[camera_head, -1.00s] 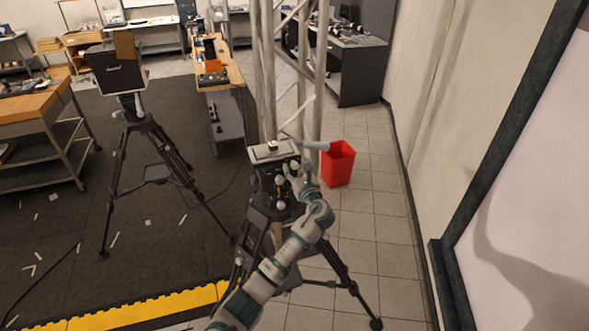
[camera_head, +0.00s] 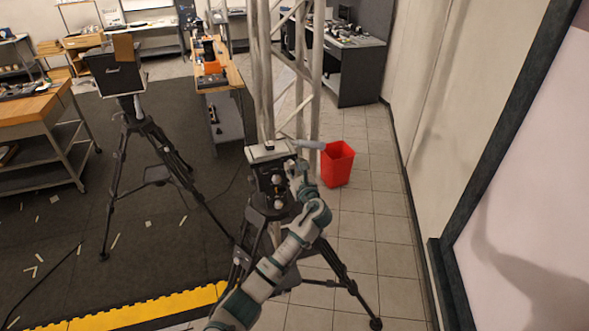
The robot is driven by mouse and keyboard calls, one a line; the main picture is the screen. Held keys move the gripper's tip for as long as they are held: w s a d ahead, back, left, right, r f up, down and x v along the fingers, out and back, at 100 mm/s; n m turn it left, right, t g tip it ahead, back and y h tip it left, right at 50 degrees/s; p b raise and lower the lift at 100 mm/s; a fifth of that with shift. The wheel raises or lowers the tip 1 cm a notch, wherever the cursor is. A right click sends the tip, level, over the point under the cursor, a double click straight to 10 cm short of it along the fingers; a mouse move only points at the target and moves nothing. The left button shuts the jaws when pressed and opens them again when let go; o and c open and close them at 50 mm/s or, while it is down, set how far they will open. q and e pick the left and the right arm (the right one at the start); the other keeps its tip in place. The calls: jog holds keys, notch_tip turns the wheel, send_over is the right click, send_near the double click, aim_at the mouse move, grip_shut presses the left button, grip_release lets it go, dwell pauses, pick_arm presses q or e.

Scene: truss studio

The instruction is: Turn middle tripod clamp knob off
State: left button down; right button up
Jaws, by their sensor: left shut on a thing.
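A black tripod (camera_head: 341,268) stands upright in front of me, with a dark head (camera_head: 263,180) under a pale top plate (camera_head: 268,152). A grey handle (camera_head: 308,144) sticks out to the right from the top. Two small round knobs show on the head's near side, an upper knob (camera_head: 277,178) and a lower knob (camera_head: 278,204). My left gripper (camera_head: 296,172) is at the head's right side, beside the upper knob. It is shut on a clamp knob that its fingers mostly hide. My right gripper is out of view.
A red bin (camera_head: 337,164) stands on the tiles behind and right of the tripod. A metal truss (camera_head: 291,75) rises just behind it. Another tripod (camera_head: 140,135) with a dark box stands at left. A wall with a dark-framed panel (camera_head: 520,185) bounds the right.

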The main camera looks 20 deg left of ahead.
pick_arm(q)
jog(key=n, duration=0.4)
jog(key=shift+a+f, duration=0.1)
jog(key=n+b, duration=0.1)
jog(key=n, duration=0.2)
jog(key=shift+f+n+b, duration=0.1)
jog(key=shift+n+b, duration=0.2)
jog(key=shift+n, duration=0.1)
jog(key=n+b, duration=0.2)
jog(key=n, duration=0.2)
jog(key=shift+f, duration=0.1)
jog(key=n+b, duration=0.3)
jog(key=n, duration=0.2)
jog(key=shift+a+n, duration=0.1)
jog(key=shift+n, duration=0.4)
jog(key=c, duration=0.9)
grip_release()
jog(key=shift+w, duration=0.1)
